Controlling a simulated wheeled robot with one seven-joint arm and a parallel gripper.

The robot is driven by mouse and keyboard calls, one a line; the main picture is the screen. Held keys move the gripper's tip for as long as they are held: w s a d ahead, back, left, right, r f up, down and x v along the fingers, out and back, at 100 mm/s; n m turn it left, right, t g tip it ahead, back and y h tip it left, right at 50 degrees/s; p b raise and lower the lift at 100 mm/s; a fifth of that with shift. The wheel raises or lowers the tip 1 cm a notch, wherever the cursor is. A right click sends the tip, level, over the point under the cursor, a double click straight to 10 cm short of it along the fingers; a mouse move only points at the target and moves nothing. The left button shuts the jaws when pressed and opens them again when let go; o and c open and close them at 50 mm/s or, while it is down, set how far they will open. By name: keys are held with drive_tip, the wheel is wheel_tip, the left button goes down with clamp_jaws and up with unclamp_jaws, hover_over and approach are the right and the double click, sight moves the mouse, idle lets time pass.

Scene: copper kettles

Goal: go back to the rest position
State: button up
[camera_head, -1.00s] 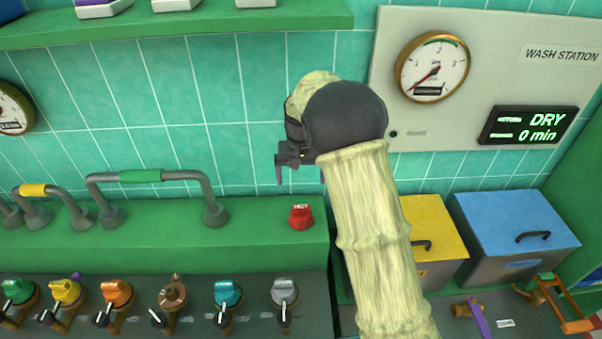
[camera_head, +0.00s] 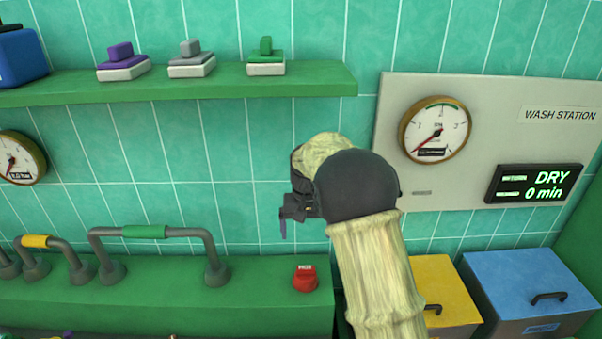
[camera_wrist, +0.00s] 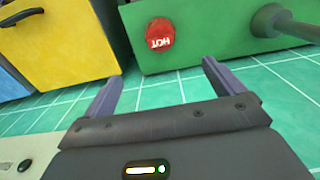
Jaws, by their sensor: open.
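My gripper (camera_head: 284,228) is raised in front of the teal tiled wall, above the green ledge. In the wrist view my gripper (camera_wrist: 160,82) shows two purple fingers spread apart with nothing between them. A red knob (camera_head: 305,278) marked HOT sits on the green ledge below my gripper; it also shows beyond the fingers in the wrist view (camera_wrist: 160,32). My gripper is apart from it. My arm in its pale sleeve covers part of the wall and the yellow box.
A yellow box (camera_head: 447,288) and a blue box (camera_head: 530,285) stand at lower right. Grey pipes (camera_head: 160,232) rise from the ledge at left. A shelf (camera_head: 180,88) with brushes crosses the upper left. A grey panel (camera_head: 490,100) with a gauge (camera_head: 436,130) is on the wall.

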drive_tip(key=s+d+t, duration=0.1)
drive_tip(key=s+d, duration=0.3)
drive_tip(key=s, duration=0.4)
drive_tip(key=s+d, duration=0.4)
drive_tip(key=s, duration=0.4)
drive_tip(key=s+d+f+t, duration=0.1)
drive_tip(key=s+d, duration=0.3)
drive_tip(key=s, duration=0.4)
drive_tip(key=shift+s+d+t, duration=0.15)
drive_tip(key=shift+s+t, duration=0.15)
drive_tip(key=shift+s, duration=0.1)
drive_tip(key=shift+c, duration=0.2)
